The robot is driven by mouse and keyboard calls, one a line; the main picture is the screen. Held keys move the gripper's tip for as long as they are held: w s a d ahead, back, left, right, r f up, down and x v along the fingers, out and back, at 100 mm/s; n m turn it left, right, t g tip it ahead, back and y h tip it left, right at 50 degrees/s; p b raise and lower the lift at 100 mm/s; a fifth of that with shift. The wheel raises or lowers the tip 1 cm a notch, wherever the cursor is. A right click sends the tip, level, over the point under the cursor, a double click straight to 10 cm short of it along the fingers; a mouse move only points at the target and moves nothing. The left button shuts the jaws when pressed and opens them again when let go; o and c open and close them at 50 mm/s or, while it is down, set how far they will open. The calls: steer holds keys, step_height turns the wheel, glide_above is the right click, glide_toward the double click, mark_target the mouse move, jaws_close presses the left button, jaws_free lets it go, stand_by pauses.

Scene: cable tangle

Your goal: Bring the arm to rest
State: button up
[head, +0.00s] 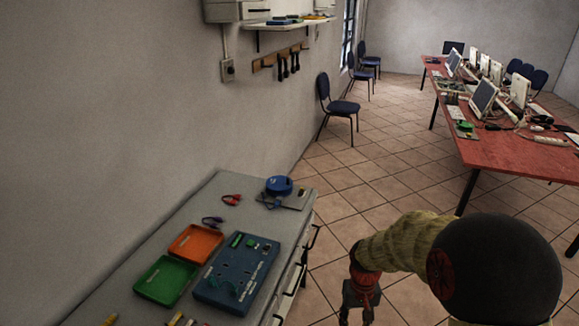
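My arm reaches in from the lower right, with a dark round joint and a beige sleeve bent down toward a red wrist. My gripper (357,308) hangs at the bottom edge, over the tiled floor just right of the workbench (150,245). Its fingertips are cut off by the picture's edge, so I cannot tell whether it is open or shut. I see nothing held in the part that shows.
On the workbench are a blue board (222,289), an orange tray (196,243), a green tray (166,281), pliers and a blue round item (279,185). A red table (505,150) with computers stands right. Chairs (338,107) line the wall. Tiled floor between is clear.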

steer(key=s+r+t, duration=0.3)
steer(key=s+r, duration=0.5)
steer(key=r, duration=0.6)
steer(key=s+r+t, duration=0.4)
steer(key=s+r, duration=0.4)
steer(key=r, duration=0.6)
steer(key=shift+s, duration=0.4)
